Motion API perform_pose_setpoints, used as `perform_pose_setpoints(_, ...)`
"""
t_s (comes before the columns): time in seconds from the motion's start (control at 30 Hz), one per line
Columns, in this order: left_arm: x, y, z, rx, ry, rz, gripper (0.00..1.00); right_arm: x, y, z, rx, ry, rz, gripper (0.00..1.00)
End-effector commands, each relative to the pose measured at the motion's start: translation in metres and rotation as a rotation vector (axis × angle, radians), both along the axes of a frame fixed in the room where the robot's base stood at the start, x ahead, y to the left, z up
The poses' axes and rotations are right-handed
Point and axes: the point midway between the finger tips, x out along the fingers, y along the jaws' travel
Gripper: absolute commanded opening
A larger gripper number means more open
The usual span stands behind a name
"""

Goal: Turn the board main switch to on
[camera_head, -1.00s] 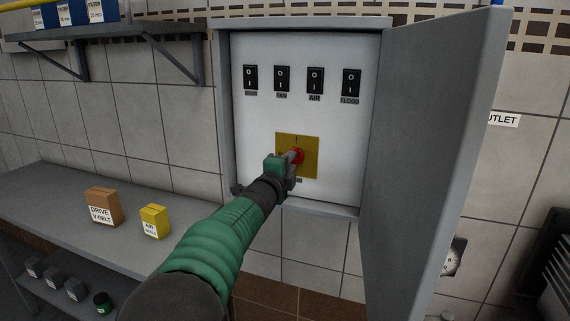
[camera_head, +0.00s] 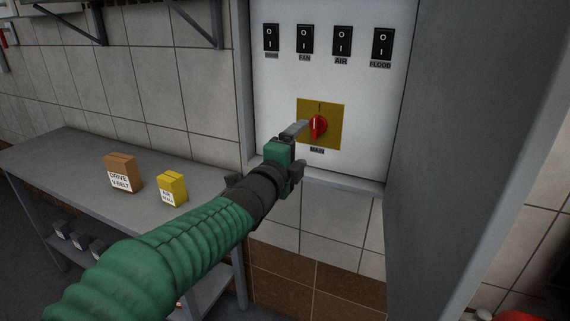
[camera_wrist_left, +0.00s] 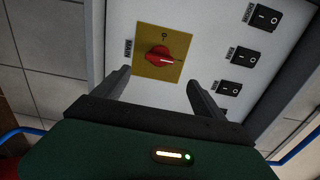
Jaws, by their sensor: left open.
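The red main switch knob (camera_head: 318,126) sits on a yellow plate (camera_head: 337,110) low on the white panel, above the MAIN label (camera_head: 317,150). Its grip stands about upright, with its pale line toward the mark at the plate's top. In the left wrist view, turned sideways, the knob (camera_wrist_left: 158,58) points away from the MAIN label, and another mark shows at one side of the plate. My left gripper (camera_head: 298,146) is open and empty, just in front of and left of the knob. Its fingers appear apart from the knob. My right gripper is not in view.
Several black rocker switches (camera_head: 342,41) line the panel above. The cabinet's open grey door (camera_head: 445,150) stands at the right. A grey bench (camera_head: 70,170) at the left holds a brown box (camera_head: 123,174) and a yellow box (camera_head: 172,189).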

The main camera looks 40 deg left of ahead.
Motion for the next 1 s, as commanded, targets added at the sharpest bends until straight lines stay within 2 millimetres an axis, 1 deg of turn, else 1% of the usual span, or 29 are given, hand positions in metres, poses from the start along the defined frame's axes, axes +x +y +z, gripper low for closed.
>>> perform_pose_setpoints(0.03,-0.017,-0.002,0.001,-0.003,-0.004,0.003,0.81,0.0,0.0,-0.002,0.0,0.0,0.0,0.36)
perform_pose_setpoints(0.17,-0.053,-0.009,0.002,-0.002,-0.002,0.007,0.81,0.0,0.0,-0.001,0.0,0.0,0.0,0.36)
perform_pose_setpoints(0.2,-0.053,-0.008,0.011,0.001,0.005,0.012,0.81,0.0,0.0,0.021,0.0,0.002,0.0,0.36)
perform_pose_setpoints(0.23,-0.055,-0.008,0.012,0.002,0.006,0.013,0.81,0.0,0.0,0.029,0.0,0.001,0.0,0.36)
perform_pose_setpoints(0.3,-0.061,-0.009,0.011,0.001,0.005,0.014,0.81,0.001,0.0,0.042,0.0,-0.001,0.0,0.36)
perform_pose_setpoints(0.43,-0.069,-0.011,0.007,0.0,0.006,0.012,0.81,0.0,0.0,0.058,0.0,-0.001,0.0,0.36)
perform_pose_setpoints(0.57,-0.073,-0.013,0.003,-0.003,0.004,0.01,0.81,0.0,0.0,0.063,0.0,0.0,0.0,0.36)
perform_pose_setpoints(0.73,-0.074,-0.014,0.0,-0.003,0.004,0.008,0.81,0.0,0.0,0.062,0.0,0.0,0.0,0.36)
perform_pose_setpoints(1.0,-0.074,-0.014,0.0,-0.004,0.003,0.008,0.81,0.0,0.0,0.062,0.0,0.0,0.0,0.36)
